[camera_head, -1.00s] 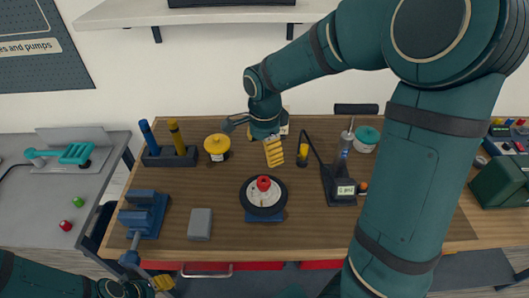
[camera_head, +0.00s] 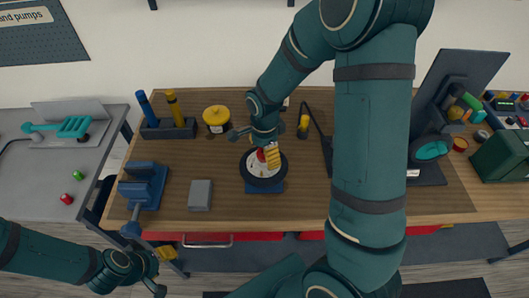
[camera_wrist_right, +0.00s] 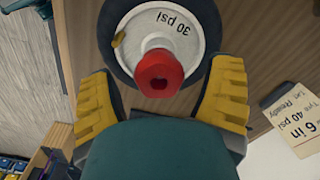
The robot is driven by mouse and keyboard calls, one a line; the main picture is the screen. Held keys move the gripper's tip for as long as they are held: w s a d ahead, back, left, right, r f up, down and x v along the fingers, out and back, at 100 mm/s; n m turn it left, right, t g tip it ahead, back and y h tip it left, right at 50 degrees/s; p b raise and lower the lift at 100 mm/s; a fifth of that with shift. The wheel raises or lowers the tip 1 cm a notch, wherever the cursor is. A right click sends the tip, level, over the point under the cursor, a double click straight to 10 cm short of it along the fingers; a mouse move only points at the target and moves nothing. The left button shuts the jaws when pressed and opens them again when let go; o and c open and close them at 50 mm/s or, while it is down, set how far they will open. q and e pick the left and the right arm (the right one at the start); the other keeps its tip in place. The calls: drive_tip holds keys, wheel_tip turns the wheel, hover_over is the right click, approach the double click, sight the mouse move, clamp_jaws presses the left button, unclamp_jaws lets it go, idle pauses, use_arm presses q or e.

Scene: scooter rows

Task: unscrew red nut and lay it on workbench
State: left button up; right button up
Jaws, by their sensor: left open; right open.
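The red nut (camera_wrist_right: 159,73) sits at the centre of a wheel with a pale hub (camera_wrist_right: 181,25) marked "30 psi" and a dark tyre. In the head view the wheel's tyre (camera_head: 247,179) rests on a blue stand (camera_head: 264,187) on the workbench (camera_head: 225,235), and the red nut (camera_head: 261,154) is partly hidden by my right gripper. My right gripper (camera_wrist_right: 162,97) is open, its yellow fingers on either side of the nut with gaps to it. In the head view my right gripper (camera_head: 270,157) is over the wheel. My left gripper (camera_head: 157,268) is open and empty, off the bench's front left edge.
A blue vise (camera_head: 143,186) and a grey block (camera_head: 200,195) stand left of the wheel. Behind are a holder (camera_head: 170,130) with blue and yellow tools, a yellow pot (camera_head: 216,118) and a small yellow-topped cylinder (camera_head: 303,124). Bare wood lies between block and wheel.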

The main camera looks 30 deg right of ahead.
drive_tip(key=shift+f, duration=0.15)
drive_tip(key=c, duration=1.3)
drive_tip(key=n, duration=0.5)
drive_tip(key=shift+n, duration=0.3)
drive_tip(key=n, duration=0.5)
drive_tip(key=n+p, duration=0.1)
drive_tip(key=n, duration=0.4)
drive_tip(key=shift+s+n, duration=0.1)
drive_tip(key=shift+n, duration=0.2)
drive_tip(key=n, duration=0.4)
drive_tip(key=shift+p, duration=0.4)
drive_tip(key=shift+n, duration=0.8)
